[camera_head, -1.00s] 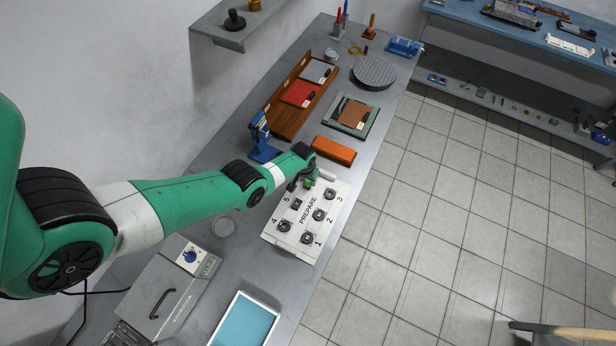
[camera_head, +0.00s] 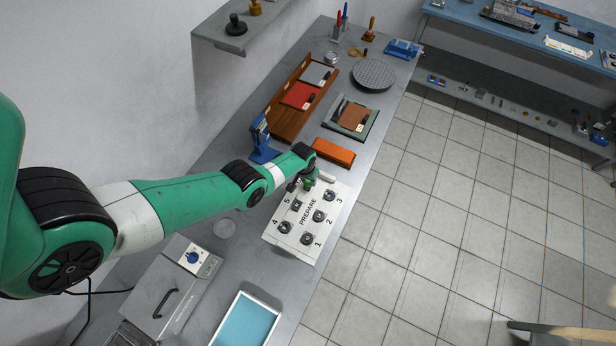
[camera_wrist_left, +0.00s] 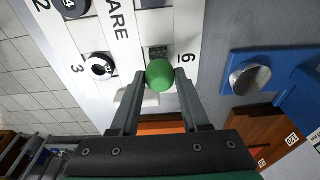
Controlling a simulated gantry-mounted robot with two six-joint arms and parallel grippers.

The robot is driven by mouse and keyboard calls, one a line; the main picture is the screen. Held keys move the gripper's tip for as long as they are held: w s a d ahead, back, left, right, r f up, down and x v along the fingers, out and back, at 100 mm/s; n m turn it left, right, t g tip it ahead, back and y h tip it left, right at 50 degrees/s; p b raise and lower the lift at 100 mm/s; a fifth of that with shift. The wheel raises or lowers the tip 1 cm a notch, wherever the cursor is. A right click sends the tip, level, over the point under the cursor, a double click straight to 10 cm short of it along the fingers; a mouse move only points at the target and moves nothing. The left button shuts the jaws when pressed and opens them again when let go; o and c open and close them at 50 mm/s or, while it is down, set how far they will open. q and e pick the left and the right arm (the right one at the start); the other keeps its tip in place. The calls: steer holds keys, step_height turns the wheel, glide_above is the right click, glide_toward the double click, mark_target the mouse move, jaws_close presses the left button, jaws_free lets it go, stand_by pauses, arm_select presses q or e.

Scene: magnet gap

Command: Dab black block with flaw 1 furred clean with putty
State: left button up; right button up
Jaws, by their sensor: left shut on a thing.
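My left gripper (camera_wrist_left: 160,80) is shut on a green ball of putty (camera_wrist_left: 159,75) and holds it over place 6 of the white PREPARE board (camera_wrist_left: 122,57). A dark block (camera_wrist_left: 158,51) shows partly behind the putty at place 6; whether the putty touches it, I cannot tell. In the head view the gripper (camera_head: 307,184) is at the far end of the board (camera_head: 272,238), where my arm hides most of place 6. I cannot make out any fur or flaw on the block. My right gripper is not in view.
Dark round pieces such as the one at place 3 (camera_head: 330,196) stand on the board. A small white piece (camera_wrist_left: 150,98) lies near the fingers. An orange block (camera_head: 334,151) and a blue stand (camera_head: 262,143) are close by. A grey machine (camera_head: 165,290) stands at the near left.

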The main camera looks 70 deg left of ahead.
arm_select(q)
steer(key=shift+r+p, duration=2.25)
steer(key=shift+r, duration=0.45)
